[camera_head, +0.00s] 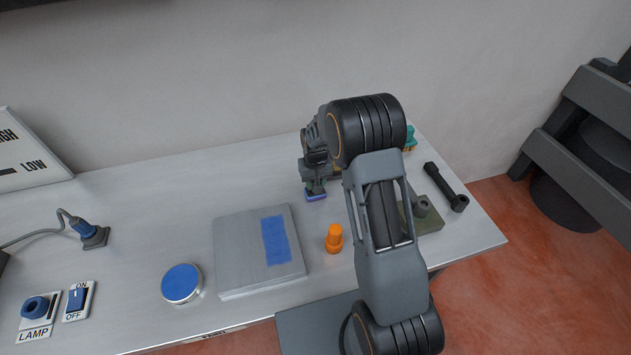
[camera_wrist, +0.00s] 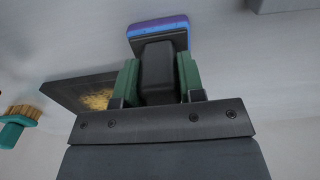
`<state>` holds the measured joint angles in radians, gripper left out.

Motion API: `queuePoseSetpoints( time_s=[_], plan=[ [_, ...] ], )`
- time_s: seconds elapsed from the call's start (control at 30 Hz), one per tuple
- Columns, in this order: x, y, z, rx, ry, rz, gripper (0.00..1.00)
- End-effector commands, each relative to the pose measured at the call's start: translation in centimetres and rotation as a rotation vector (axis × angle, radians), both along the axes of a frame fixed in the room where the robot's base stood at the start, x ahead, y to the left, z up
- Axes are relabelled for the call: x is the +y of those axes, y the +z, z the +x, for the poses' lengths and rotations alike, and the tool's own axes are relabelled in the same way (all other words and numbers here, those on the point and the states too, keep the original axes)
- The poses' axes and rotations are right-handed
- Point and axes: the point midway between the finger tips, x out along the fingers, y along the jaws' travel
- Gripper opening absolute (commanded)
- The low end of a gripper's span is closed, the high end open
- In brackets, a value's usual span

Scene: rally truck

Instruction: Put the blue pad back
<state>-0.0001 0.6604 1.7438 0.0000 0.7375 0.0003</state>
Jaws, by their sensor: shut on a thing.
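The blue pad (camera_wrist: 160,27) has a dark block-shaped grip (camera_wrist: 158,72). My gripper (camera_wrist: 158,85) is shut on this grip, with a green finger on each side. In the head view the blue pad (camera_head: 315,197) shows below my gripper (camera_head: 315,184), low over the back of the table; I cannot tell whether it touches the tabletop. My arm hides part of the area around it. A flat grey plate (camera_head: 240,264) with a blue rectangular patch (camera_head: 275,240) lies in front and to the left of the pad.
A round blue-topped tin (camera_head: 181,283) and an orange piece (camera_head: 334,238) stand near the plate. A black tool (camera_head: 446,187) lies at right. A teal brush (camera_wrist: 14,128) and a dark tray (camera_wrist: 68,92) with golden contents are near my gripper.

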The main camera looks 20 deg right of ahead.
Motion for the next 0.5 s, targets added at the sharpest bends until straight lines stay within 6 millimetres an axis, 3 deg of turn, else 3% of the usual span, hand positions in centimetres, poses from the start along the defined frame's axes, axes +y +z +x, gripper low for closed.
queuePoseSetpoints(
  time_s=[0.17,0.2,0.43,0.5],
  plan=[
    [0.0,-0.58,0.02,-0.001,0.0,0.0,0.1],
    [0.01,-0.41,0.0,0.0,0.0,0.0,0.4],
    [0.01,-0.38,0.0,0.0,0.0,0.0,0.62],
    [0.01,-0.38,0.0,0.0,0.0,0.0,0.62]
  ],
)
